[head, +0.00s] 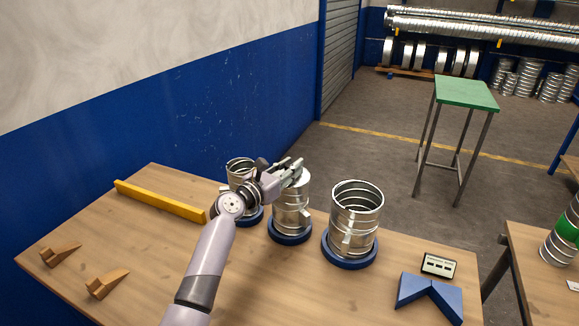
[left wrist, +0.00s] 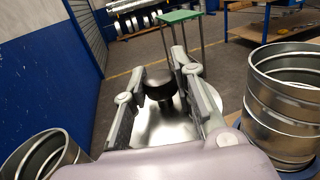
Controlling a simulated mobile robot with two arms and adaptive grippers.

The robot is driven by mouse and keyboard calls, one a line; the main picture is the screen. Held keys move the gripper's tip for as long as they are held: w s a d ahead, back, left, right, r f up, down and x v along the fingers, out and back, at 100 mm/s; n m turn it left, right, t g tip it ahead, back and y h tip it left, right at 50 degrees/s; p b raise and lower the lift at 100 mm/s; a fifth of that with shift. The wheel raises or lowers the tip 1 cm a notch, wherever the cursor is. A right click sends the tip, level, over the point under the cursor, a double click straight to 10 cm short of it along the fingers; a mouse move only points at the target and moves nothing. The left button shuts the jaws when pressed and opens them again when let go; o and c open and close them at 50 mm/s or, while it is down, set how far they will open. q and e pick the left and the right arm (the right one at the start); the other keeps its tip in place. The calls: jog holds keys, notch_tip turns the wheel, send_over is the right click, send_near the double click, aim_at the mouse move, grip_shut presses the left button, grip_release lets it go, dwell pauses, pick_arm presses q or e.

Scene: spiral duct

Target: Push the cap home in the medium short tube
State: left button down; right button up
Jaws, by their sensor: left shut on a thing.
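The medium short tube (head: 291,214) is the middle one of three ribbed metal tubes, upright on a round blue base (head: 290,237). My left gripper (head: 286,168) is over its top and hides much of the rim in the head view. In the left wrist view the cap (left wrist: 160,130) is a shiny silver disc with a dark round knob (left wrist: 158,84). The knob is between the fingers of my left gripper, which is shut on it. I cannot tell how deep the cap sits in the tube. My right gripper is not in view.
A wider open tube (head: 352,226) stands close on the right, a smaller open tube (head: 238,168) on the left. A yellow bar (head: 160,200), wooden wedges (head: 107,284), a blue V-shaped block (head: 429,296) and a small sign (head: 438,265) are on the table.

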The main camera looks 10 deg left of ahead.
pick_arm(q)
jog(key=shift+f, duration=0.25)
jog(key=c, duration=1.2)
grip_release()
jog(key=shift+r, duration=0.1)
jog(key=shift+c, duration=0.2)
jog(key=v, duration=1.2)
